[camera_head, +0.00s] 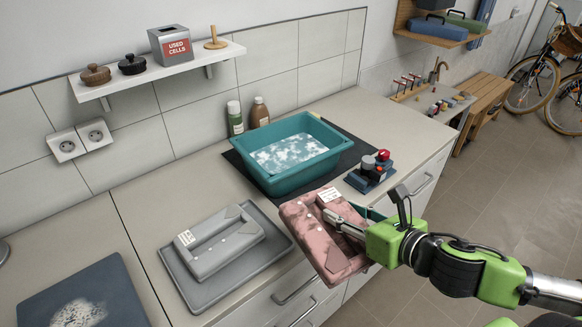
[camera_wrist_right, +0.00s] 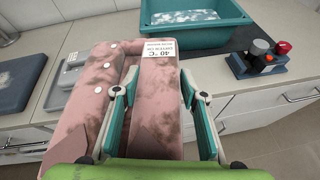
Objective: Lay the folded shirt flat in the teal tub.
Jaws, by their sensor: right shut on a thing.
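The folded shirt (camera_head: 308,228) is pink with dark stains and a white label; it also fills much of the right wrist view (camera_wrist_right: 88,95). My right gripper (camera_head: 343,217) is shut on a raised fold of it, with one finger on each side in the right wrist view (camera_wrist_right: 158,80). The shirt hangs tilted in front of the counter edge, apart from the tub. The teal tub (camera_head: 277,188) stands on the counter behind it, with a white and pale blue mottled surface inside. In the wrist view the tub (camera_wrist_right: 200,36) is beyond the shirt. My left gripper is out of view.
A grey tray (camera_head: 188,291) with a grey labelled folded item (camera_head: 222,246) lies left of the shirt. A red-and-grey device (camera_head: 371,172) stands right of the tub. Two bottles (camera_head: 247,115) stand behind the tub. A dark mat (camera_head: 85,290) lies at lower left.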

